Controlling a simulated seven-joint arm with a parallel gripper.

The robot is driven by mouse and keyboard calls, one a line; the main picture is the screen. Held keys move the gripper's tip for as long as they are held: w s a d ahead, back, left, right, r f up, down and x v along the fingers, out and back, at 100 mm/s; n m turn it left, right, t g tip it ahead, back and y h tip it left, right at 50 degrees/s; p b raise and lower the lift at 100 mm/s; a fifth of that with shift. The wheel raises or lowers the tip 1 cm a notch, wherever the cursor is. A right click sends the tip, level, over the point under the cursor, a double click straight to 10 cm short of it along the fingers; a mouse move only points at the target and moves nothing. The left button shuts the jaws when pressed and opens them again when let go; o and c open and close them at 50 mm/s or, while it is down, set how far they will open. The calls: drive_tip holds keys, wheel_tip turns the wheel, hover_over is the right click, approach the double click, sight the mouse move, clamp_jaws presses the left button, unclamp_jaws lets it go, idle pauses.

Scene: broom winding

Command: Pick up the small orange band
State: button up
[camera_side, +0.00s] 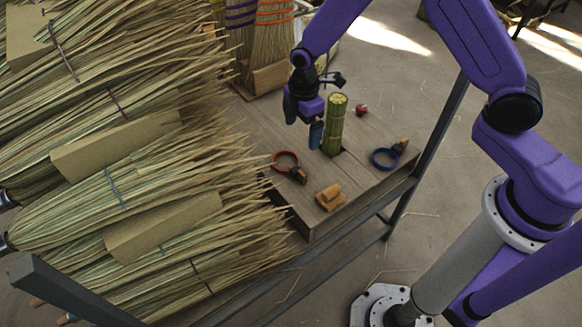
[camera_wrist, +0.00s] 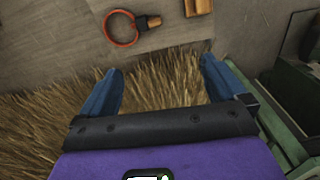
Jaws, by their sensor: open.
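The small orange band (camera_side: 285,155) is a ring with a dark-and-tan clip, lying flat on the wooden table left of the green bundle. It also shows in the wrist view (camera_wrist: 108,24), top left of centre, as an orange ring with a wooden-tipped tab on its right. My gripper (camera_side: 302,130) is above the table, left of the green bundle and farther back than the band. In the wrist view my gripper's blue fingers (camera_wrist: 160,85) are spread wide with nothing seen held between them. The band lies beyond the fingertips, apart from them.
A blue band (camera_side: 383,158) lies on the right. A wooden block (camera_side: 331,196) sits near the table's front edge. A green upright bundle (camera_side: 334,124) stands close to my gripper. A red ball (camera_side: 361,109) is behind it. Large straw bundles (camera_side: 130,170) crowd the left.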

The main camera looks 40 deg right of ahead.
sight(299, 171)
drive_tip(key=shift+n, duration=0.3)
drive_tip(key=w+f, duration=0.1)
drive_tip(key=f, duration=0.6)
drive_tip(key=d+f, duration=0.1)
drive_tip(key=f, duration=0.6)
drive_tip(key=w+f, duration=0.1)
drive_tip(key=f, duration=0.6)
drive_tip(key=shift+w+d+f, duration=0.1)
drive_tip(key=shift+w+d, duration=0.05)
drive_tip(key=shift+w, duration=0.15)
drive_tip(key=c, duration=1.2)
drive_tip(key=shift+o, duration=0.2)
